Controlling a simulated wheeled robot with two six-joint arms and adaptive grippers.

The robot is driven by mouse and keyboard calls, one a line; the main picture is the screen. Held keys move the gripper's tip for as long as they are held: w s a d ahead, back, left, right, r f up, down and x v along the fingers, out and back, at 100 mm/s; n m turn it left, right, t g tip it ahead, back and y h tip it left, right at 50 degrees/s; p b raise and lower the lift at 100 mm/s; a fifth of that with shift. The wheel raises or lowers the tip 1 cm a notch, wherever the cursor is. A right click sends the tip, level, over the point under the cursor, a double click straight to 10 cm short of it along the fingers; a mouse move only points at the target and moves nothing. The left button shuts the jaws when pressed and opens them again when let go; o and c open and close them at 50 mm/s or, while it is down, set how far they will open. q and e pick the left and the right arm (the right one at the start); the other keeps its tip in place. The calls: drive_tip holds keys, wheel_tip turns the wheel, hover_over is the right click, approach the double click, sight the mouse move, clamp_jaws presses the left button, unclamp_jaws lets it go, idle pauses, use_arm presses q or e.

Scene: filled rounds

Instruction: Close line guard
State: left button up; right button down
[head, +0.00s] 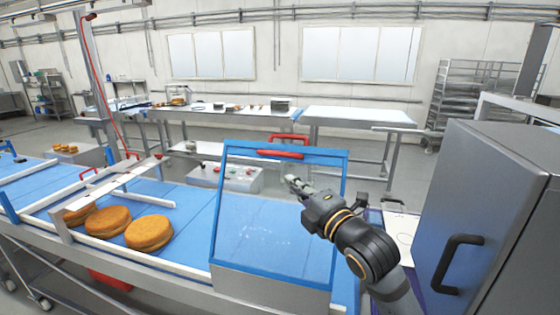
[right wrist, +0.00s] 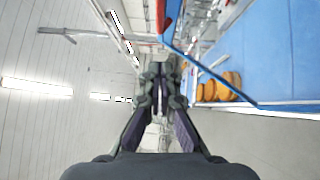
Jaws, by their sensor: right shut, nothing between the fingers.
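The line guard is a clear panel in a blue frame (head: 218,200) with a red handle (head: 283,154) at its top edge. In the head view it stands raised and tilted above the blue conveyor belt (head: 190,198), its lower edge by a metal housing (head: 270,283). My right gripper (head: 291,181) is shut and empty, in front of the panel's upper right part and below the handle; contact cannot be told. The right wrist view shows the closed fingers (right wrist: 160,76), with the blue frame (right wrist: 208,68) beside them on the right. My left gripper is not in view.
Several golden rounds (head: 149,232) lie on the belt at left, near a white rail (head: 122,182). A grey cabinet (head: 470,200) with a black handle stands close at right. A control box (head: 226,177) with buttons sits behind the belt. Steel tables (head: 358,117) stand farther back.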

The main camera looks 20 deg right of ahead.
approach(273, 155)
drive_tip(key=w+a, duration=0.3)
drive_tip(key=a, duration=0.1)
drive_tip(key=w+d, duration=0.2)
drive_tip(key=d, duration=0.1)
drive_tip(key=shift+w+r+p, duration=0.25)
drive_tip(key=shift+w+p, duration=0.1)
drive_tip(key=shift+w, duration=0.05)
drive_tip(key=shift+a, duration=0.1)
drive_tip(key=shift+a, duration=0.1)
